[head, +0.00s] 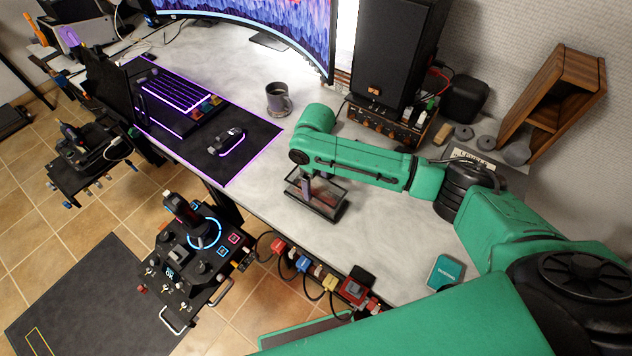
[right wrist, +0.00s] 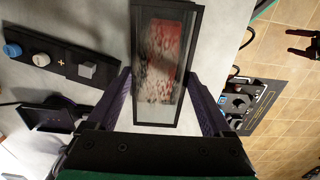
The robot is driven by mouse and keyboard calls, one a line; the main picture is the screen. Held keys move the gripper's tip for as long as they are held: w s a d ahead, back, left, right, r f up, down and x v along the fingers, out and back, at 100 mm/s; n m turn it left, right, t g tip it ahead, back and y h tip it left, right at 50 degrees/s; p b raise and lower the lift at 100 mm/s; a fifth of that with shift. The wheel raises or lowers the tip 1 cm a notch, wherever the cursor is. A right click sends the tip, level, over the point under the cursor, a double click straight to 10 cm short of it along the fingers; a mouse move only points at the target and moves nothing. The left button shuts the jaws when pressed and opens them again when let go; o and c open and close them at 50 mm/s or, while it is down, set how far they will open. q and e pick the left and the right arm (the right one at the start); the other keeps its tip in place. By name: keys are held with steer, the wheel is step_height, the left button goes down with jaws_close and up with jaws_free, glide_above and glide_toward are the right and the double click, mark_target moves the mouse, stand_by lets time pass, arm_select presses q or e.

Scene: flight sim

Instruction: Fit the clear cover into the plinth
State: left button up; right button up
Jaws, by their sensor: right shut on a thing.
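The clear cover (head: 327,188) is a see-through box with dark edges near the table's front edge. Something red shows through it. It also fills the upper middle of the right wrist view (right wrist: 160,60). The dark plinth (head: 311,206) shows low around the cover's foot. I cannot tell whether the cover sits fully down in it or is slightly above. My right gripper (head: 314,187) is over the case from behind, its fingers on either side of the cover and shut on it. In the right wrist view the two fingers (right wrist: 158,80) flank it. My left gripper is not in the head view.
A mouse (head: 227,141) and mug (head: 279,99) stand to the left. A speaker (head: 397,50) and a wooden shelf unit (head: 556,100) stand behind. A teal box (head: 445,271) lies to the right. A joystick panel (head: 190,255) stands below the table's front edge. Table around the case is clear.

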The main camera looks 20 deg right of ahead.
mark_target(316, 185)
steer(key=shift+f, duration=0.35)
steer(key=o, duration=1.2)
steer(key=shift+c, duration=0.2)
step_height(316, 185, up, 12)
steer(key=b, duration=0.1)
